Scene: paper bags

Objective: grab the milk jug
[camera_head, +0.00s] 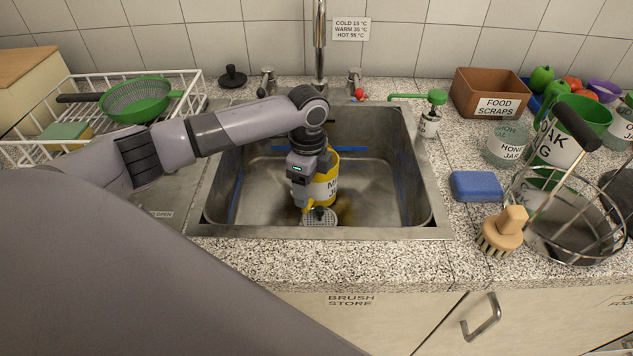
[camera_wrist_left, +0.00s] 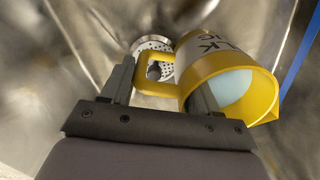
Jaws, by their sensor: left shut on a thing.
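The milk jug (camera_head: 329,184) is yellow with a white label band and stands in the sink, partly hidden behind my left gripper (camera_head: 306,204). In the left wrist view the milk jug (camera_wrist_left: 230,85) shows its open yellow rim, a pale inside and a yellow handle on its left. My left gripper (camera_wrist_left: 163,78) is shut on the jug at its handle, with one finger outside the handle and the other at the jug's rim. Whether the jug touches the sink floor I cannot tell. My right gripper is not in view.
The steel sink (camera_head: 408,190) has a drain strainer (camera_head: 319,217) near the jug. A tap (camera_head: 319,45) rises behind it. A dish rack (camera_head: 185,88) with a green colander stands left. A blue sponge (camera_head: 476,186), a brush (camera_head: 503,230) and a wire basket (camera_head: 590,258) stand right.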

